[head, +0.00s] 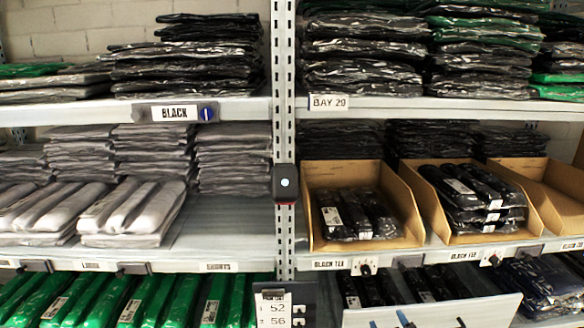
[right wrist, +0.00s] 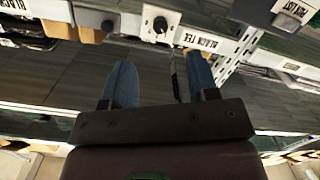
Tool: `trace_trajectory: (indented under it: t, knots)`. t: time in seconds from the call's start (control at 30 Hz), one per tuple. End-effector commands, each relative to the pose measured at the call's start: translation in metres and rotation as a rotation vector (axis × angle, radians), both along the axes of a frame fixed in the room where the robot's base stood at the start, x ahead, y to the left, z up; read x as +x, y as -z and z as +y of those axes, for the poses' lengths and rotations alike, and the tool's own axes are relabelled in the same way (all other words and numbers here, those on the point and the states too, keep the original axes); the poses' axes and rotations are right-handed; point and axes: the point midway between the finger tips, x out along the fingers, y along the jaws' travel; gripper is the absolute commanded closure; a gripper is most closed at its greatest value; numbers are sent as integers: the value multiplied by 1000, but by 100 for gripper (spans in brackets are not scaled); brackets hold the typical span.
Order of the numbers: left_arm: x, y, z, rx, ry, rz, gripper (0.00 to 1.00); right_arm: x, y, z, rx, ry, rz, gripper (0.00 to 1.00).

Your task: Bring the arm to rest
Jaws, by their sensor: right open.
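My right gripper (head: 432,320) shows only as blue fingertips at the bottom edge of the head view, in front of a pale panel below the right-hand shelf. In the right wrist view its two blue fingers (right wrist: 162,82) stand apart with nothing between them, so it is open and empty. A shelf edge with a BLACK TEE label (right wrist: 198,40) lies beyond the fingertips in that view. My left gripper is not in view.
Cardboard bins (head: 408,238) with black packets stand on the middle right shelf (head: 440,252). Green packets (head: 130,300) lie below. A post (head: 284,130) with a dark device (head: 285,183) divides the bays.

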Motion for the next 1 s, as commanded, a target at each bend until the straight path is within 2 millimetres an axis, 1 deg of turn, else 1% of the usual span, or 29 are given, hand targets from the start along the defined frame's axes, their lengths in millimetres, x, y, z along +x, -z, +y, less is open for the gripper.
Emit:
trace_trajectory:
  t: [0.03, 0.17, 0.27, 0.33, 0.4, 0.5, 0.6, 0.7, 0.8, 1.0]
  knots:
    - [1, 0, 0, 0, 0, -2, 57, -14, 11, -5, 43, 7, 33, 46]
    - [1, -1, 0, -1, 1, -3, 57, -48, 37, -16, 150, 26, 115, 46]
    - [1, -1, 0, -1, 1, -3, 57, -83, 61, -26, 226, 48, 191, 46]
    - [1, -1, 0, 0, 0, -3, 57, -111, 78, -33, 272, 67, 246, 46]
    - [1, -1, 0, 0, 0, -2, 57, -140, 95, -40, 302, 87, 300, 46]
    - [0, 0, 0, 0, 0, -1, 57, -178, 115, -49, 319, 115, 366, 46]
    - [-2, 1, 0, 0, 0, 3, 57, -208, 130, -56, 315, 138, 418, 46]
    - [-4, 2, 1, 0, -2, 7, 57, -229, 141, -60, 311, 155, 454, 46]
    - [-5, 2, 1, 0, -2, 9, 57, -238, 146, -62, 309, 163, 470, 46]
    - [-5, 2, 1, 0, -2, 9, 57, -240, 147, -62, 308, 165, 474, 46]
